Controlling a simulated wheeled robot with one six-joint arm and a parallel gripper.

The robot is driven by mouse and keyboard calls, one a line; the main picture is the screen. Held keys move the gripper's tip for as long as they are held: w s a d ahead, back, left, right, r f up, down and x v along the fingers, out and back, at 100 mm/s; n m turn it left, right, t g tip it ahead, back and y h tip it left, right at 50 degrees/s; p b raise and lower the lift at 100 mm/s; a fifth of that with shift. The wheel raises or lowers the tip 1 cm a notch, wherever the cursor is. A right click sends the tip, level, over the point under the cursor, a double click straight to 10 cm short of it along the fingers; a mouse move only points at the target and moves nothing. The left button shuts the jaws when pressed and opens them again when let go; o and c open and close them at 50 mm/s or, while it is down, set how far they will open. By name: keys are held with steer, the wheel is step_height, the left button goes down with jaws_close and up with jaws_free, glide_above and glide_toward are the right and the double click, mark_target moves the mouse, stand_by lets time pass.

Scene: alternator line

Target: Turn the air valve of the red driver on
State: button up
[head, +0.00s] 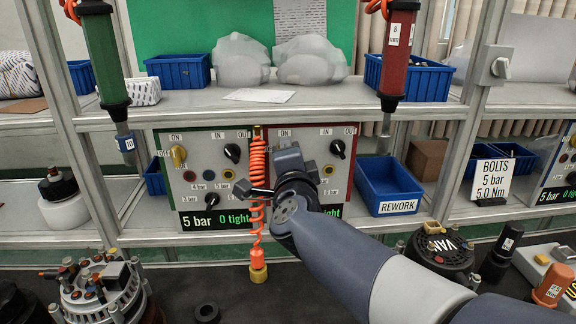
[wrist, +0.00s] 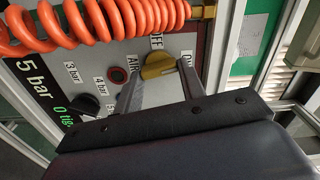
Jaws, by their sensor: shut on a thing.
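The red driver (head: 397,55) hangs at the upper right in the head view, apart from my arm. Its red-edged panel (head: 354,140) stands below the shelf, partly hidden by my arm. In the wrist view, the panel's yellow air valve (wrist: 160,65) sits between the two fingers of my gripper (wrist: 163,76), which is shut on it. The OFF label (wrist: 157,42) is above the valve and the ON label (wrist: 188,62) is to its right. The handle looks stretched toward the ON side, but the fingers partly hide it. My wrist hides this valve in the head view.
A coiled orange hose (head: 258,190) hangs close beside my gripper and crosses the wrist view. The green driver (head: 105,60) hangs at left above a green-edged panel (head: 200,205). A blue REWORK bin (head: 388,183) stands right of my arm. Alternators (head: 100,290) stand in front.

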steer(key=shift+f+m+b, duration=0.1)
steer(key=shift+m+b, duration=0.45)
steer(key=shift+m, duration=0.55)
steer(key=o, duration=1)
steer(key=s+p, duration=0.2)
steer(key=s, duration=0.8)
steer(key=shift+s+p, duration=0.3)
steer(key=shift+s, duration=0.1)
